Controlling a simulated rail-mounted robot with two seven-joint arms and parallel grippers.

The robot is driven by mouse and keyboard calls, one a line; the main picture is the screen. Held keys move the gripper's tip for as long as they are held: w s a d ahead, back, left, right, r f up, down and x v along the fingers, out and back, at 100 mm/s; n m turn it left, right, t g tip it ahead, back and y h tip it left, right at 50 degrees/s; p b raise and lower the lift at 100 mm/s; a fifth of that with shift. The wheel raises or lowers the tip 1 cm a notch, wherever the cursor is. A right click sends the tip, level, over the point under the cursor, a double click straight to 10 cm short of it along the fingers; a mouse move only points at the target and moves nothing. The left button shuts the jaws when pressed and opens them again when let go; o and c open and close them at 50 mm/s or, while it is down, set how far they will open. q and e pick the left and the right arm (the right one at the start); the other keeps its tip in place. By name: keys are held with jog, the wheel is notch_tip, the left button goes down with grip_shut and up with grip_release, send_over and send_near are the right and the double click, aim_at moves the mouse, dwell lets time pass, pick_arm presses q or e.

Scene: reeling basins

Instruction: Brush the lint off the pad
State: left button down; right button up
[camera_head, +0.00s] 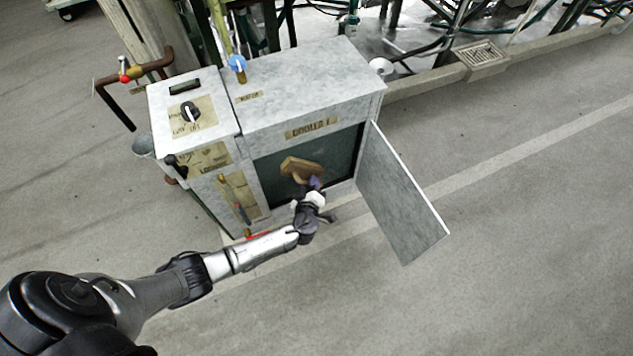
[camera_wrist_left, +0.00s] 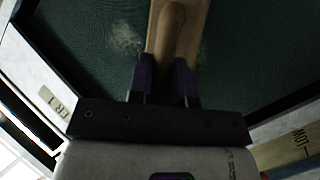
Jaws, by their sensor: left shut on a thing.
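The pad is a dark green surface inside the open front of the grey cabinet; its bare part shows in the head view (camera_head: 343,150) and in the left wrist view (camera_wrist_left: 80,50). A wooden brush (camera_head: 302,168) is in front of the pad, its handle (camera_wrist_left: 170,35) between the fingers of my left gripper (camera_head: 315,184). The gripper is shut on the handle. A pale fuzzy patch of lint (camera_wrist_left: 125,38) shows on the pad left of the brush, with a fainter trace at its right. The brush hides part of the pad. My right gripper is not in view.
The grey cabinet (camera_head: 300,75) has its door (camera_head: 400,195) swung open to the right. Its left section carries a black knob (camera_head: 188,111) and labels. A blue valve (camera_head: 237,63) stands on top. The floor in front and to the right is clear.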

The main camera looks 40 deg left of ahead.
pick_arm(q)
jog(key=shift+s+a, duration=0.2)
